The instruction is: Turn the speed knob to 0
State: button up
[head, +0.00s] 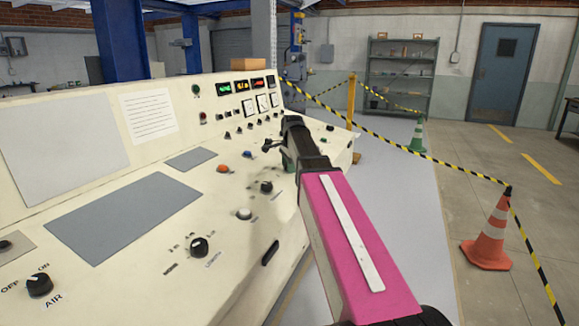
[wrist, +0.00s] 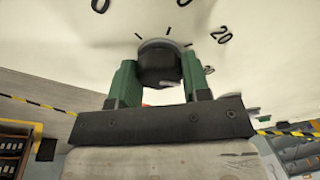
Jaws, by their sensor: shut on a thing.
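In the wrist view a round black knob (wrist: 158,62) stands on the cream panel, with dial ticks and printed numbers around it. A "20" is readable to the right and part of a "0" to the upper left. My gripper (wrist: 156,74) has its green fingers on both sides of this knob, shut on it. The knob's pointer mark cannot be made out, so its setting is unclear. In the head view my gripper (head: 286,163) is down at the far right part of the console, and my arm hides the held knob.
The cream console (head: 130,215) carries other knobs, such as the AIR knob (head: 40,284) and a selector (head: 199,246), plus an orange button (head: 223,168) and a white button (head: 244,213). Lit displays (head: 241,86) are on its upright face. Striped tape and a cone (head: 488,238) stand right.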

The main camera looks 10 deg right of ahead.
jog(key=n, duration=0.3)
jog(key=n+t, duration=0.1)
jog(key=n, duration=0.3)
jog(key=shift+y, duration=0.4)
jog(key=n, duration=0.3)
jog(key=shift+n+y, duration=0.3)
jog(key=shift+n, duration=0.1)
jog(key=n, duration=0.3)
jog(key=shift+n+t+y, duration=0.3)
jog(key=n, duration=0.3)
jog(key=shift+n+y, duration=0.3)
jog(key=n, duration=0.3)
jog(key=shift+d+n+y, duration=0.1)
jog(key=shift+n+y, duration=0.2)
jog(key=shift+n, duration=0.1)
jog(key=n+g, duration=0.1)
jog(key=n, duration=0.5)
jog(key=shift+y, duration=0.3)
jog(key=shift+n, duration=0.3)
jog(key=o, duration=0.9)
